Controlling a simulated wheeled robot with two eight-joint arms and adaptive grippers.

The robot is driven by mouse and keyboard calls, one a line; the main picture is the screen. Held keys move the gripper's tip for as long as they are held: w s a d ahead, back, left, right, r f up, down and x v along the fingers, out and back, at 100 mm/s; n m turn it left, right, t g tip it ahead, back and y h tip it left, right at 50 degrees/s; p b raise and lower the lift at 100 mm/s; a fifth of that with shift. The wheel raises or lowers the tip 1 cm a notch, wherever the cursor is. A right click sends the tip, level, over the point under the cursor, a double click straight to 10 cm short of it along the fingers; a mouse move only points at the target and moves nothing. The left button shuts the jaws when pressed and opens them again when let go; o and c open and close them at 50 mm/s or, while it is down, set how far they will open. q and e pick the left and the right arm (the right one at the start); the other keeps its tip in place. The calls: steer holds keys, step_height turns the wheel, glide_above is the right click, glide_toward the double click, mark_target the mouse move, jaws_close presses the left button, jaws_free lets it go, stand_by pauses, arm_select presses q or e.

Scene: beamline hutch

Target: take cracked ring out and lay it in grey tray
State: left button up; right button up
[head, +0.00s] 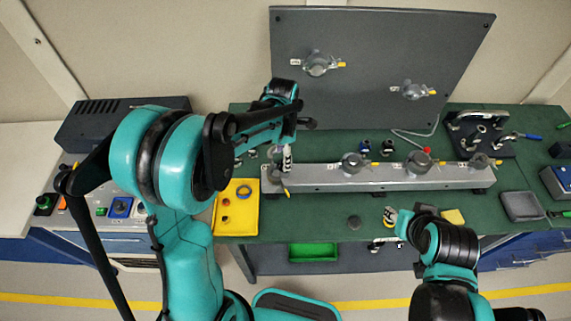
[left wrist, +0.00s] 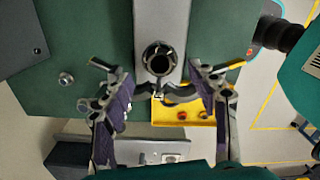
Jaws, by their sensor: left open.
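The grey rail (head: 320,178) lies along the green bench and bears several round holders. My left gripper (head: 286,160) hangs over the rail's left end. In the left wrist view its jaws (left wrist: 160,95) are spread wide and empty, on either side of and below a dark round holder (left wrist: 158,58) on the rail. No crack can be made out, so I cannot tell which ring is cracked. The grey tray (head: 521,206) lies on the bench at the right and looks empty. My right gripper (head: 393,216) is low over the bench's front edge; its fingers are unclear.
A yellow tray (head: 246,222) with small rings lies left of the rail; it also shows in the left wrist view (left wrist: 200,120). A dark upright panel (head: 370,50) with two holders stands behind. A dark tool stand (head: 470,145) is at the back right.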

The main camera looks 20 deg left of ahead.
arm_select(q)
steer(key=shift+f, duration=1.45)
steer(key=c, duration=0.9)
steer(key=shift+r, duration=0.15)
